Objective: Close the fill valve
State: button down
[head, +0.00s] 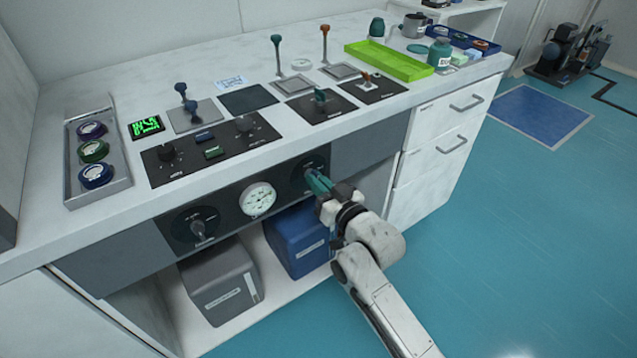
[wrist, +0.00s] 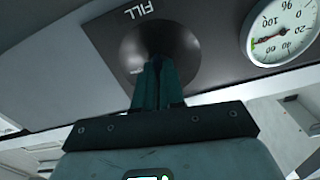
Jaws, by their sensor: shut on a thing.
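The fill valve (head: 309,168) is a dark round dial on the front panel under the worktop, right of the gauge. In the wrist view, the valve (wrist: 128,48) shows as a dark round plate with the word FILL printed upside down beside it. My gripper (head: 317,182) reaches it from the front right. Its teal fingers (wrist: 158,82) are close together at the middle of the dial, shut on the valve's handle. The fingers hide most of the handle, so its angle is hard to tell.
A white pressure gauge (head: 258,199) sits left of the valve, with another round valve (head: 197,227) farther left. A blue bin (head: 297,240) and a grey bin (head: 220,282) stand on the shelf below. White drawers (head: 437,150) are to the right. Open floor lies right of my arm.

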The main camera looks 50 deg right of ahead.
jog(key=shift+w+r+n, duration=0.1)
jog(key=shift+w+n, duration=0.05)
jog(key=shift+n, duration=0.65)
jog(key=c, duration=1.2)
grip_release()
jog(key=shift+c, duration=0.2)
jog(key=v, duration=1)
jog(key=shift+s+p, duration=0.35)
jog(key=shift+s, duration=0.05)
jog(key=shift+a, duration=0.1)
